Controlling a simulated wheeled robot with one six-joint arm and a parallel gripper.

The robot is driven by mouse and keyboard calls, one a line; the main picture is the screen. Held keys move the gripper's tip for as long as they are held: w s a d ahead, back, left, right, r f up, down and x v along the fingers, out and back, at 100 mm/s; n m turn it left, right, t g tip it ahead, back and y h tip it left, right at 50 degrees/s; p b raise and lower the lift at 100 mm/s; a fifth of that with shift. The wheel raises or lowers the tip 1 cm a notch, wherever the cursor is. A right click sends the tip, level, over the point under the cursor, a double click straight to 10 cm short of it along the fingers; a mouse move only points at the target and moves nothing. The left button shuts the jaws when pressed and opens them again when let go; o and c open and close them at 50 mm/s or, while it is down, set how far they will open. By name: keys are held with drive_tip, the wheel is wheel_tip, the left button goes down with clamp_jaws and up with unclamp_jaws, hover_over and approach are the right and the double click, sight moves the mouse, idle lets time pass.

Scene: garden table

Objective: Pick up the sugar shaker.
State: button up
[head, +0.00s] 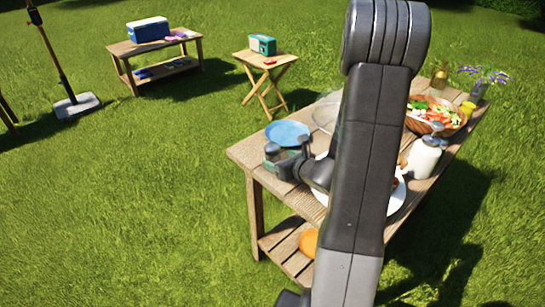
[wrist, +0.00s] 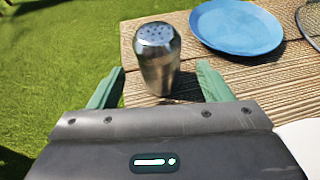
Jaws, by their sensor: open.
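The sugar shaker (wrist: 158,68) is a steel cylinder with a perforated domed top. It stands upright near the table's corner in the wrist view. In the head view its top (head: 271,148) shows, with the lower part hidden by my gripper. My gripper (wrist: 161,78) is open, with one green finger to the left of the shaker and one to its right. It also shows in the head view (head: 281,158), low at the table's near left end.
A blue plate (wrist: 236,26) lies just right of and behind the shaker. Farther along the wooden table (head: 243,154) are a salad bowl (head: 437,113) and a white jar (head: 424,158). A white plate (head: 397,200) is partly behind my arm. Grass lies left of the table.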

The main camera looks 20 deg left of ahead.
sight(269, 154)
drive_tip(key=shift+r+p+x, duration=0.1)
drive_tip(key=shift+p+x, duration=0.15)
drive_tip(key=shift+x, duration=1.45)
drive_tip(key=shift+r+p+x, duration=0.15)
drive_tip(key=shift+p+x, duration=0.1)
drive_tip(key=shift+x, duration=1.45)
drive_tip(key=c, duration=1.1)
